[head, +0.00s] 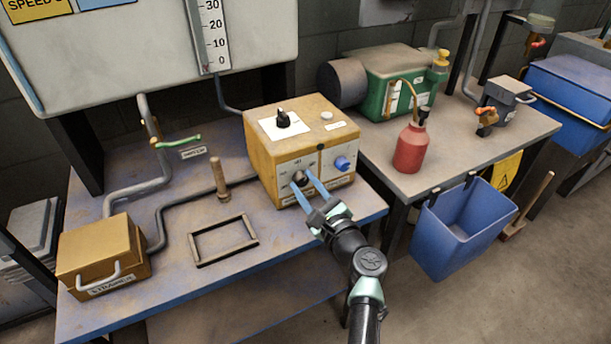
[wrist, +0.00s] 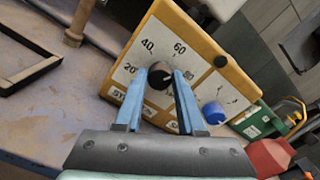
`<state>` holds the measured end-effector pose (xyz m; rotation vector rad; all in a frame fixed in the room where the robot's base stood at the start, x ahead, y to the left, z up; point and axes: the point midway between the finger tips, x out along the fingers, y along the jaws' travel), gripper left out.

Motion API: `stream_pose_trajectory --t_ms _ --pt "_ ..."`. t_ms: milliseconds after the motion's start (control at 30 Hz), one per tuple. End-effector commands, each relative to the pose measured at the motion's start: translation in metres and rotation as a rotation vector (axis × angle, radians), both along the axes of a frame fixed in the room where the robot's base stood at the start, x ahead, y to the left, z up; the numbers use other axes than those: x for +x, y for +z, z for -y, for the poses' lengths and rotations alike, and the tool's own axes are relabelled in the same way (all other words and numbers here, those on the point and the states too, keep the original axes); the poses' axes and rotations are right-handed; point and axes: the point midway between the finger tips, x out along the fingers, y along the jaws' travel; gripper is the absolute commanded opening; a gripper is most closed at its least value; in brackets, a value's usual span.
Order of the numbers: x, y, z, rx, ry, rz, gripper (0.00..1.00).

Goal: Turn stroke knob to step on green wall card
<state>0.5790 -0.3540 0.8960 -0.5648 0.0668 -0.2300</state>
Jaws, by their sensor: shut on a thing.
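A yellow control box (head: 262,150) stands on the left bench. Its front has a dark round knob (head: 299,177) on a white dial plate with numbers. In the wrist view, the knob (wrist: 158,74) sits amid 20, 40, 60 and 80, and a label starting "ST" is partly hidden below. My gripper (head: 305,183) has its blue fingers on either side of this knob, shut on it. The knob's pointer direction is not clear. A yellow card (head: 35,8) reading "SPEED S" and part of a blue card are cut off at the top left. No green card is in view.
A blue knob (head: 342,163) is right of the gripped one, and a black pointer knob (head: 283,118) is on the box top. A red bottle (head: 411,148) stands on the right bench. A blue bin (head: 462,228) hangs from that bench's front.

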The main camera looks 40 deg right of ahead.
Motion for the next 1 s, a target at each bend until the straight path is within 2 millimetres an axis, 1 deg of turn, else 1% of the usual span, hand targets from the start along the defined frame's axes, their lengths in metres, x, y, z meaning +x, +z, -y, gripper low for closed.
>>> stream_pose_trajectory --t_ms 300,500,733,1000 --pt "-0.0003 0.001 -0.0005 0.28 0.002 0.063 0.0" --pt "-0.0006 0.0002 0.0 0.413 0.0 0.096 0.0" --pt "-0.0007 -0.0006 0.0001 0.51 0.0 0.119 0.0" --pt "-0.0005 -0.0014 0.0001 0.553 0.002 0.13 0.0"
